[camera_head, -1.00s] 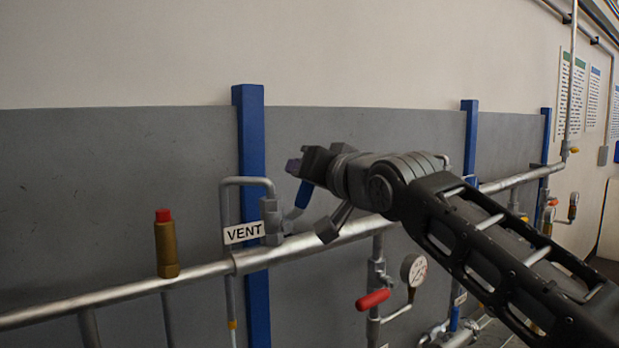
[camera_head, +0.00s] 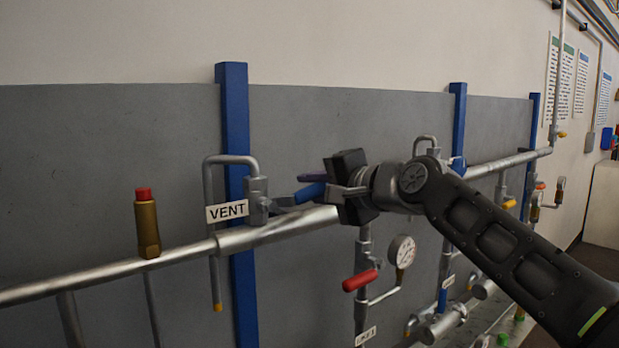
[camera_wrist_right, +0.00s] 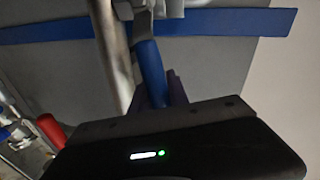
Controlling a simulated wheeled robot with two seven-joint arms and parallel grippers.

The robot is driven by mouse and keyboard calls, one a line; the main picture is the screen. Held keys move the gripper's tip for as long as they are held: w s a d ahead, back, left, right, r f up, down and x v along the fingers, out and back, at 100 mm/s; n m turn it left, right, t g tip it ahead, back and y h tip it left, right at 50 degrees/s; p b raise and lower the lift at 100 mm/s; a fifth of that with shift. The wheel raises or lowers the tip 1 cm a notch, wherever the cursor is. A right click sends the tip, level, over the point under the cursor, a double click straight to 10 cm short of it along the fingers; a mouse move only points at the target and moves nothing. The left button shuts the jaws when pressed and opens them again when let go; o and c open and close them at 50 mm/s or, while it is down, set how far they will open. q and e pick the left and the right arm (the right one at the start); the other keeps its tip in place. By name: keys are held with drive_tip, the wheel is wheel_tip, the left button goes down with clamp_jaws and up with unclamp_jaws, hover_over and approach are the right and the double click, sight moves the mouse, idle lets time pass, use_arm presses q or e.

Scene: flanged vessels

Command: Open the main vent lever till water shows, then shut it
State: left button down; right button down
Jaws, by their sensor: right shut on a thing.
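The vent valve (camera_head: 257,200) sits on the main pipe beside the white VENT label (camera_head: 227,211). Its lever has a blue handle (camera_head: 309,193) that points right and slightly up from the valve. My right gripper (camera_head: 318,186) is shut on the blue handle, with a purple finger along its upper side. In the right wrist view the blue handle (camera_wrist_right: 151,72) runs down into the jaws, partly hidden by the gripper body. The thin vent pipe (camera_head: 209,180) bends over and drops to an orange tip (camera_head: 217,307); I see no water there. My left gripper is not in view.
A brass fitting with a red cap (camera_head: 147,222) stands on the main pipe (camera_head: 110,272) at left. Below my right arm are a red-handled valve (camera_head: 360,280) and a pressure gauge (camera_head: 402,251). Blue posts (camera_head: 236,120) stand against the grey wall panel.

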drive_tip(key=shift+f+m, duration=1)
drive_tip(key=shift+f, duration=0.1)
drive_tip(key=c, duration=1.3)
unclamp_jaws()
drive_tip(key=shift+f, duration=0.1)
drive_tip(key=shift+o, duration=0.2)
